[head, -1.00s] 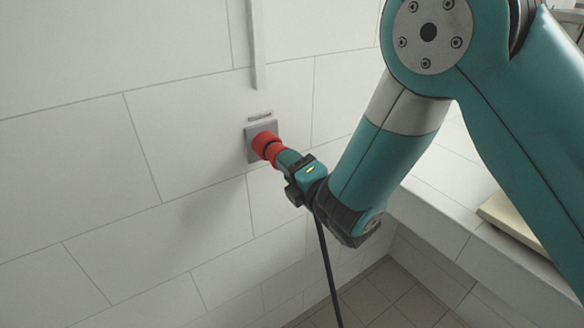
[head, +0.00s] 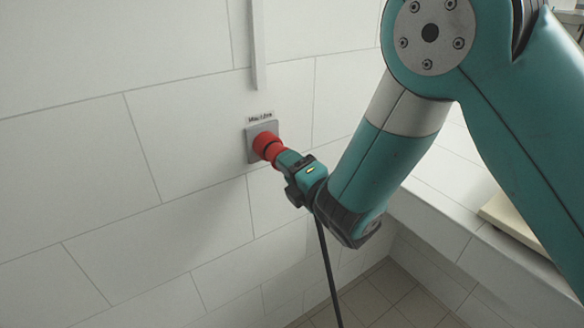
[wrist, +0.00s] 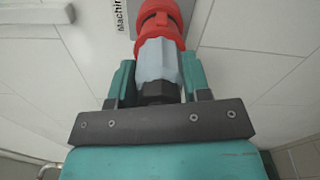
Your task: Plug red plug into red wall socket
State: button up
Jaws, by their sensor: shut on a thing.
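The red wall socket (head: 262,141) sits on a square grey plate on the white tiled wall. The red plug (head: 277,156) is lined up with it and meets its front, with a dark band between the two red parts. In the wrist view the plug's red collar (wrist: 159,42) touches the socket's red rim (wrist: 157,12); how deep the plug sits is hidden. My gripper (wrist: 157,78) is shut on the plug's grey and black body (wrist: 158,64), one teal finger on each side. A black cable (head: 328,270) hangs down from the gripper area.
A small label (head: 260,116) is above the socket, and a pale vertical strip (head: 258,45) runs up the wall. A white tiled ledge (head: 450,215) lies to the right, bearing a beige flat object (head: 522,228). The wall left of the socket is bare.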

jog(key=shift+w+a+r+p, duration=0.1)
jog(key=shift+w+a+p, duration=0.2)
jog(key=shift+p, duration=0.35)
dwell(0.5)
jog(key=o, duration=1.1)
jog(key=shift+d, duration=0.1)
